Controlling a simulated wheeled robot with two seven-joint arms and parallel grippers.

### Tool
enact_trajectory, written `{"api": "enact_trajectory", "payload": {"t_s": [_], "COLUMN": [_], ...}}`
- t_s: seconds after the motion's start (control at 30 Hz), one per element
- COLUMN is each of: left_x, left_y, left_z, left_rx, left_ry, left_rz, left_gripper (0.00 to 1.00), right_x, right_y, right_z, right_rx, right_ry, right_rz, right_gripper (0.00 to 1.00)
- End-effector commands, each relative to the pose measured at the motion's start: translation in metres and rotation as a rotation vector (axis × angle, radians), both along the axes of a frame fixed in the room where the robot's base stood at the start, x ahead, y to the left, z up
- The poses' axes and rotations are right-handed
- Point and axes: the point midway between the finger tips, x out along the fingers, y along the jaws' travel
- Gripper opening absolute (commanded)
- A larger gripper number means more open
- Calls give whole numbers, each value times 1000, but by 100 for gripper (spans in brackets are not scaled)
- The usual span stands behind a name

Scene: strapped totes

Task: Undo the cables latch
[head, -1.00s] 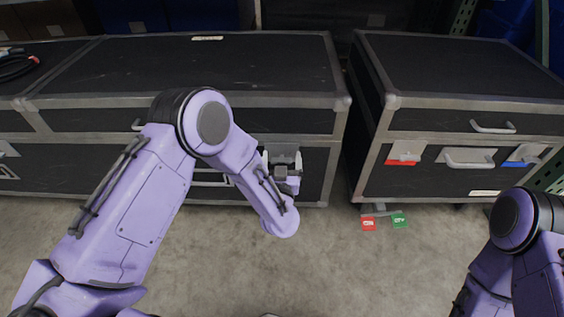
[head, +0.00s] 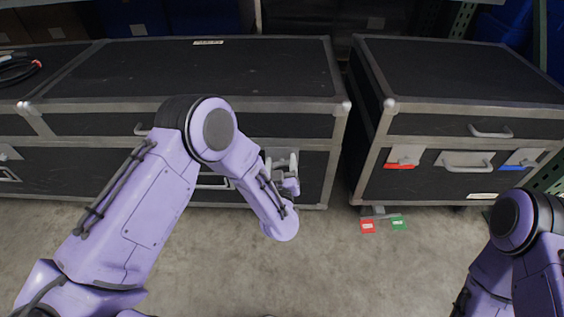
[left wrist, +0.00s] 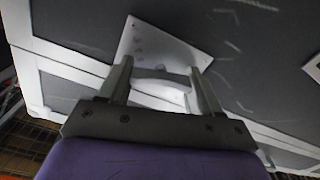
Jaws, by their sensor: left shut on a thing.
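The latch is a pale bar (left wrist: 163,75) on a light metal plate (left wrist: 160,45), on the front of the black left case (head: 230,72). In the head view the plate (head: 283,154) shows just past my left gripper (head: 281,168). In the left wrist view the two fingers of my left gripper (left wrist: 160,72) stand on either side of the latch bar and are shut on it. Part of the latch is hidden by the gripper in the head view. No writing naming the latch is readable. My right gripper is out of view; only part of that arm shows at the lower right.
A second black case (head: 460,70) stands to the right across a narrow gap. It has a red-marked latch (head: 402,157), a blue-marked latch (head: 522,158) and a handle (head: 467,161). Red (head: 368,226) and green (head: 398,223) tags show below it.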

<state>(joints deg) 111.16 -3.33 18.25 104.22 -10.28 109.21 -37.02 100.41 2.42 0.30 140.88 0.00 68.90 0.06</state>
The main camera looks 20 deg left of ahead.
Motion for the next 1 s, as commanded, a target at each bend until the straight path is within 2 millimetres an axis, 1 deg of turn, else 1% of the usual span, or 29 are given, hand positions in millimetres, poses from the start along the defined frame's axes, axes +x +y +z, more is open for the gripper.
{"api": "enact_trajectory", "payload": {"t_s": [0.03,0.4,1.0], "left_x": [0,-1,-1], "left_y": [0,1,2], "left_z": [2,1,-2], "left_rx": [-41,-380,-922], "left_ry": [-10,-107,-263], "left_rz": [-2,-1,-1], "left_gripper": [33,33,33], "right_x": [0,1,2], "right_y": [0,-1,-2], "right_z": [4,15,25], "right_rx": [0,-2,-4], "right_ry": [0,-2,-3], "right_rz": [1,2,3], "right_gripper": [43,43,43]}}
